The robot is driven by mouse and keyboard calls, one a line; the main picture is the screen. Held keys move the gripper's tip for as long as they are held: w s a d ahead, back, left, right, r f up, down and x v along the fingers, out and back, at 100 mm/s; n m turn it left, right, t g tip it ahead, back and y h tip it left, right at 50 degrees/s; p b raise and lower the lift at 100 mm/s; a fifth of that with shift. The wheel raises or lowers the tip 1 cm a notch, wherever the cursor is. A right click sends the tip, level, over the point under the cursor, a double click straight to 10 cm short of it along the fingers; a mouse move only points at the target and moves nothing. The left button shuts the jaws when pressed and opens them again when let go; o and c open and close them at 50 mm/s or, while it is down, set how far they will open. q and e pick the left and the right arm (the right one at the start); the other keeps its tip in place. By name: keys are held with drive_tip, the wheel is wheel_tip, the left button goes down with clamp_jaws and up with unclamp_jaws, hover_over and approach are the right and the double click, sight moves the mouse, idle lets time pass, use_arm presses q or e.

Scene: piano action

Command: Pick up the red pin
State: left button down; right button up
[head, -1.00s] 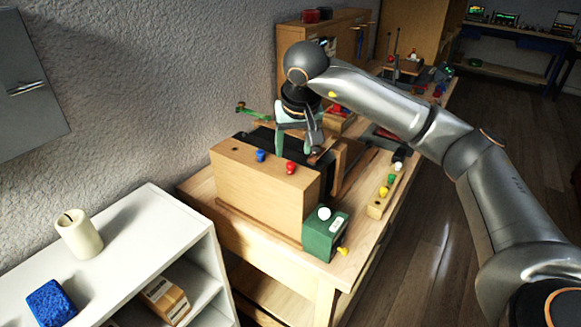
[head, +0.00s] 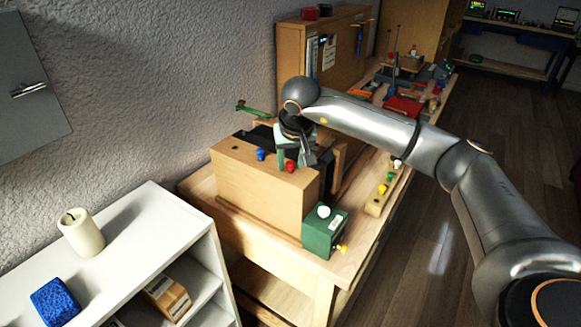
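The red pin (head: 290,167) stands upright on the top front edge of the wooden block (head: 262,190). A blue pin (head: 261,154) stands to its left on the same edge. My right gripper (head: 294,163) points down at the red pin, with its fingers apart on either side of it in the picture. I cannot tell whether a finger touches the pin. My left gripper is not in view.
A green box (head: 322,238) with a white knob stands right of the block on the wooden bench (head: 348,268). A wooden strip with coloured pegs (head: 377,204) lies behind it. A white shelf (head: 140,235) stands at the left.

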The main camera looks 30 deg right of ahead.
clamp_jaws()
drive_tip(key=shift+r, duration=0.15)
idle(0.4)
